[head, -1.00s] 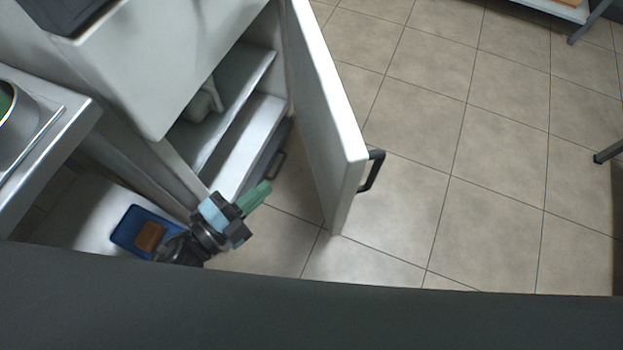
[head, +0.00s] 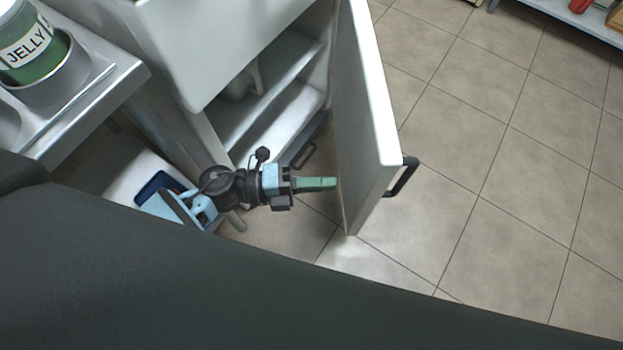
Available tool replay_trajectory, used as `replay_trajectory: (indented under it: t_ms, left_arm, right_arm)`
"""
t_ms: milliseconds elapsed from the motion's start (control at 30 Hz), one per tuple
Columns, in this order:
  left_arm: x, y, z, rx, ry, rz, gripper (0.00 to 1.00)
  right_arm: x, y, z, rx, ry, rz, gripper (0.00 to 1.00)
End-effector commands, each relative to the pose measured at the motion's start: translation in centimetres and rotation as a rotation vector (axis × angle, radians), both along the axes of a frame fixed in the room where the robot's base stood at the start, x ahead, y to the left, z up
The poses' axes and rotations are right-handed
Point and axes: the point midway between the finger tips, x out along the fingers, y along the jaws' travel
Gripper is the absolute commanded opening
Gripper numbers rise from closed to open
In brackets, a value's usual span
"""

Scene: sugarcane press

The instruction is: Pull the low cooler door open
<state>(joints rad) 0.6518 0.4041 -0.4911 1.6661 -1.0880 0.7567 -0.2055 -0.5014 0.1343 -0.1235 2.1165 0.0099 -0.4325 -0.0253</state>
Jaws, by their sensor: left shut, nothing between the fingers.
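The low cooler door (head: 368,110) stands swung wide open, its dark handle (head: 403,176) on the outer face at the right. The white cooler (head: 225,45) shows its inside, with a shelf (head: 275,88) and a pale item (head: 243,85) on it. My left gripper (head: 334,184) is shut and empty, its green fingertips at the inner face of the door, low down. I cannot tell whether they touch it. My right gripper is not in view.
A steel counter (head: 112,98) with a green jelly tin (head: 30,45) is at the upper left. Tiled floor (head: 490,170) right of the door is clear. A shelf (head: 575,18) stands far right.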

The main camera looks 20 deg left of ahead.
Motion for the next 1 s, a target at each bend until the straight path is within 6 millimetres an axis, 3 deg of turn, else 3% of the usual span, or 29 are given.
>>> replay_trajectory:
  t_ms: [200,400,1000]
  left_arm:
    - [1.2,-3.4,0.0,-0.002,-0.002,0.001,0.00]
    - [1.8,-5.2,0.0,-0.001,-0.001,0.001,0.00]
    - [1.9,-5.9,0.0,-0.001,0.000,0.007,0.00]
  right_arm:
    - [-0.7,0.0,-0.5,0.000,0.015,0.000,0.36]
    - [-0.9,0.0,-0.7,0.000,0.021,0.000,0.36]
    - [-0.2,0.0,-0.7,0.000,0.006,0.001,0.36]
